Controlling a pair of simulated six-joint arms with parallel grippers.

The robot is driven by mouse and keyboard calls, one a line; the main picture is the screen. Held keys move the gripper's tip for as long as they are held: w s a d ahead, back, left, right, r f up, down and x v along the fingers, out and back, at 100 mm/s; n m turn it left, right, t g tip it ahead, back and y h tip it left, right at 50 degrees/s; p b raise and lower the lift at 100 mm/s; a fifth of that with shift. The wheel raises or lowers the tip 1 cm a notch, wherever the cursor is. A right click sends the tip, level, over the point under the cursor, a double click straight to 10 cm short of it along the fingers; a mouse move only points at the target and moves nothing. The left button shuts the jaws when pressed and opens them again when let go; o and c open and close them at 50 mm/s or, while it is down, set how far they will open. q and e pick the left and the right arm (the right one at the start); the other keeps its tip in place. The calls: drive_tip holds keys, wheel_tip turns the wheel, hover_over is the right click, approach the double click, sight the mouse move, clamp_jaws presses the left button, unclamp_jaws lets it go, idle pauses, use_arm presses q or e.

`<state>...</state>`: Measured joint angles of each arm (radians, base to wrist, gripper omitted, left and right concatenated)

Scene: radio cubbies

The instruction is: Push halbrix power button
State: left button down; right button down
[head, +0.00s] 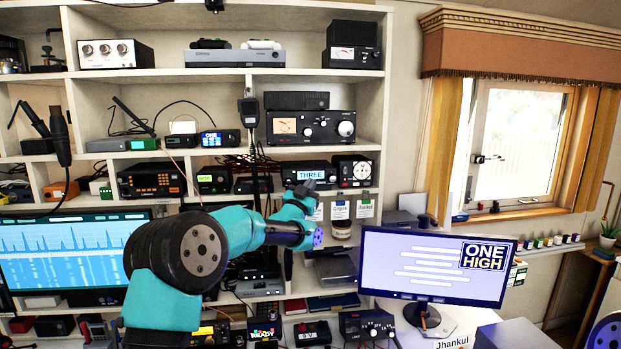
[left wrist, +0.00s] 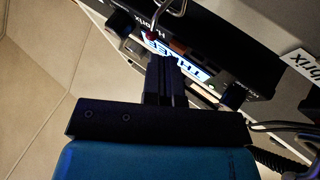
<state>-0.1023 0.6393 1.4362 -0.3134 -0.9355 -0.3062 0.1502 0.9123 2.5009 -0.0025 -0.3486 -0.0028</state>
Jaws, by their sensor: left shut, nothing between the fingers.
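The halbrix radio (head: 311,174) is a dark unit with a lit display reading THREE, on a shelf in the middle of the head view. In the left wrist view the radio (left wrist: 185,58) is tilted, with part of its name legible on its dark casing. My left gripper (head: 304,190) is shut and empty, just in front of the radio's lower front. In the left wrist view the shut fingertips (left wrist: 162,62) overlap the display's lower edge; I cannot tell whether they touch. A small red spot and a green light show on the front; I cannot tell which part is the power button. My right gripper is not in view.
A monitor (head: 434,265) stands lower right.

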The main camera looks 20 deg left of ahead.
use_arm(q)
drive_tip(key=shift+w+a, duration=0.1)
drive_tip(key=shift+w, duration=0.05)
idle(0.5)
drive_tip(key=shift+s+d, duration=0.25)
drive_tip(key=shift+s, duration=0.3)
idle(0.3)
drive_tip(key=s+d, duration=0.1)
drive_tip(key=s, duration=0.2)
drive_tip(key=s+d, duration=0.1)
drive_tip(key=s, duration=0.1)
drive_tip(key=shift+s+d, duration=0.2)
drive_tip(key=shift+d, duration=0.1)
idle(0.4)
